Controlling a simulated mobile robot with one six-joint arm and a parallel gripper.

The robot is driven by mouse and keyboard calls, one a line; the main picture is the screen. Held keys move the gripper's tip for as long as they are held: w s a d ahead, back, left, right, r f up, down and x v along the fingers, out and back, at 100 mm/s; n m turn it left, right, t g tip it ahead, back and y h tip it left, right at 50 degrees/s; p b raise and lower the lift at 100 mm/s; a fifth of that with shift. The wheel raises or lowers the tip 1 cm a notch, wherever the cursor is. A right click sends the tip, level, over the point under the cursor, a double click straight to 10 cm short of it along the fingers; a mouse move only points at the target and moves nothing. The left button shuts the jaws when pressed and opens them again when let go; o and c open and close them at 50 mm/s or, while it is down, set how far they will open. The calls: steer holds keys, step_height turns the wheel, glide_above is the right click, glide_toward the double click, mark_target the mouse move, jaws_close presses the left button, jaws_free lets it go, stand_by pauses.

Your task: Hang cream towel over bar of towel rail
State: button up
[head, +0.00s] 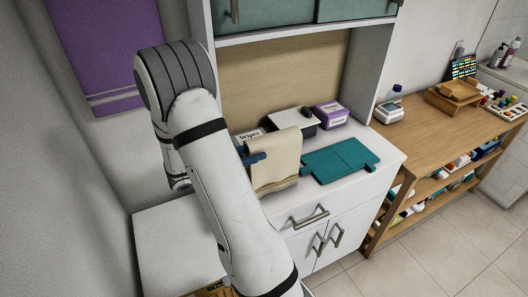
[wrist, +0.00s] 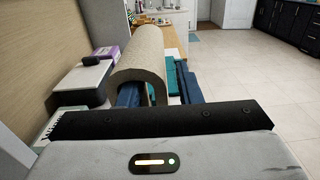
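The cream towel (head: 277,160) is folded over in an upright arch above the white cabinet top, with a darker band near its lower edge. In the wrist view the towel (wrist: 140,52) is close ahead. My gripper (wrist: 163,92) has blue fingers set apart: one reaches inside the arch, the other lies outside its right-hand side, with a visible gap to the cloth. In the head view a blue finger (head: 255,157) overlaps the towel's near face. I cannot make out the towel rail or its bar; whatever may be under the fold is hidden.
A teal flat item (head: 340,160) lies right of the towel. A purple towel (head: 105,45) hangs on the left wall. A wooden bench (head: 430,128) adjoins on the right.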

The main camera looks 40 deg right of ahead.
steer(key=b+v, duration=0.2)
steer(key=v, duration=0.5)
steer(key=s+a+r+m+y, duration=0.3)
steer(key=s+a+m+y, duration=0.2)
steer(key=s+m+y, duration=0.45)
steer(key=s+a+r+m+t+y, duration=0.3)
steer(key=s+a+m+t+y, duration=0.2)
steer(key=a, duration=0.5)
steer(key=t+y, duration=0.2)
steer(key=y, duration=0.1)
steer(key=shift+a+r+t, duration=0.25)
steer(key=shift+a+t, duration=0.1)
steer(key=shift+t, duration=0.05)
